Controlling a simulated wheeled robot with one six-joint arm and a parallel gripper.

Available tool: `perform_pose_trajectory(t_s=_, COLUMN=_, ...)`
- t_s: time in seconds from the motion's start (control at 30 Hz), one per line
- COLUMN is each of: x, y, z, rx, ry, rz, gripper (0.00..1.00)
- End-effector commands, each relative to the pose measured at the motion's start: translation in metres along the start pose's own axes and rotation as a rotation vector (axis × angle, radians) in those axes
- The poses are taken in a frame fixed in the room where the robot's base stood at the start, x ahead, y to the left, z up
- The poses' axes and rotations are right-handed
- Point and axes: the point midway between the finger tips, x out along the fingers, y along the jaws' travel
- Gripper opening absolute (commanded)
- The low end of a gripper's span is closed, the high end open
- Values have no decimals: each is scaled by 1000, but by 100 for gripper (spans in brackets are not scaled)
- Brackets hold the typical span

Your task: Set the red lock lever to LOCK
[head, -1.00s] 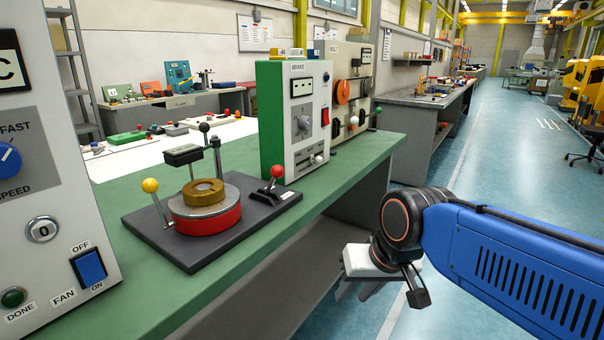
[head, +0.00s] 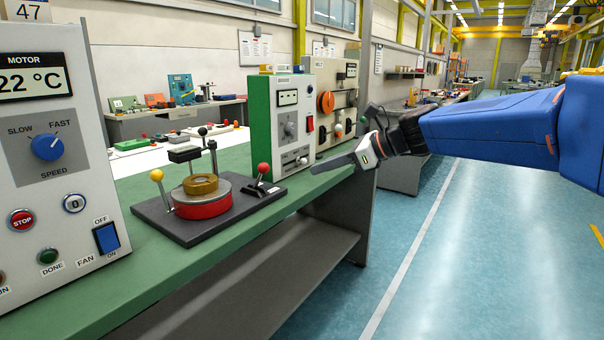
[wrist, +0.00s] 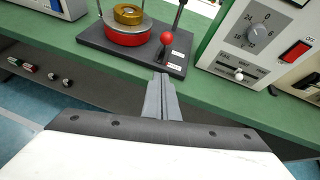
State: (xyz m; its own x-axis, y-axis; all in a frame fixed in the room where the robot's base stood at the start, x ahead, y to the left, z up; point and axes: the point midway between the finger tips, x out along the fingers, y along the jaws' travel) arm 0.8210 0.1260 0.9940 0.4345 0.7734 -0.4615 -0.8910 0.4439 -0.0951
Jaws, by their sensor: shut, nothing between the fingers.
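The red lock lever (head: 263,169) is a short lever with a red ball knob on the right end of the dark base plate (head: 185,233). In the wrist view its red knob (wrist: 167,38) stands above a black mount with small white labels too small to read. A red and grey turntable with a brass ring (head: 201,184) sits left of it on the same plate. My gripper (head: 313,172) is shut and empty, to the right of the lever and apart from it. In the wrist view its closed fingers (wrist: 161,78) point toward the lever's mount.
A yellow-knobbed lever (head: 157,176) and a black-knobbed post (head: 202,132) stand on the plate. The green and white brake box (head: 290,115) stands behind the lever. The motor panel (head: 50,150) is at the left. The green bench edge (head: 190,268) lies in front; the floor on the right is clear.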

Motion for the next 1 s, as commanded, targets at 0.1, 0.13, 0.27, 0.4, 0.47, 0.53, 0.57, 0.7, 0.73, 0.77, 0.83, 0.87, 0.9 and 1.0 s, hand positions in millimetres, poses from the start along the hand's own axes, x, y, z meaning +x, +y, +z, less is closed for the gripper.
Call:
perform_pose_trajectory(t_s=0.1, x=5, y=-5, z=5, rx=38, ry=-17, rz=1, gripper=0)
perform_pose_trajectory(t_s=0.13, x=6, y=-6, z=6, rx=41, ry=-18, rz=1, gripper=0)
perform_pose_trajectory(t_s=0.27, x=18, y=-6, z=6, rx=42, ry=-18, rz=2, gripper=0)
perform_pose_trajectory(t_s=0.4, x=41, y=-5, z=6, rx=41, ry=-18, rz=4, gripper=0)
perform_pose_trajectory(t_s=0.47, x=52, y=-4, z=6, rx=41, ry=-17, rz=4, gripper=0)
perform_pose_trajectory(t_s=0.53, x=64, y=-5, z=6, rx=40, ry=-16, rz=3, gripper=0)
perform_pose_trajectory(t_s=0.57, x=70, y=-4, z=6, rx=39, ry=-16, rz=3, gripper=0)
perform_pose_trajectory(t_s=0.7, x=94, y=-5, z=7, rx=39, ry=-17, rz=4, gripper=0)
perform_pose_trajectory(t_s=0.73, x=99, y=-5, z=7, rx=39, ry=-16, rz=3, gripper=0)
perform_pose_trajectory(t_s=0.77, x=104, y=-5, z=7, rx=39, ry=-16, rz=2, gripper=0)
perform_pose_trajectory(t_s=0.83, x=111, y=-5, z=15, rx=36, ry=-17, rz=2, gripper=0)
perform_pose_trajectory(t_s=0.87, x=114, y=-5, z=18, rx=37, ry=-17, rz=2, gripper=0)
perform_pose_trajectory(t_s=0.9, x=117, y=-5, z=21, rx=37, ry=-17, rz=1, gripper=0)
perform_pose_trajectory(t_s=1.0, x=124, y=-6, z=29, rx=37, ry=-18, rz=1, gripper=0)
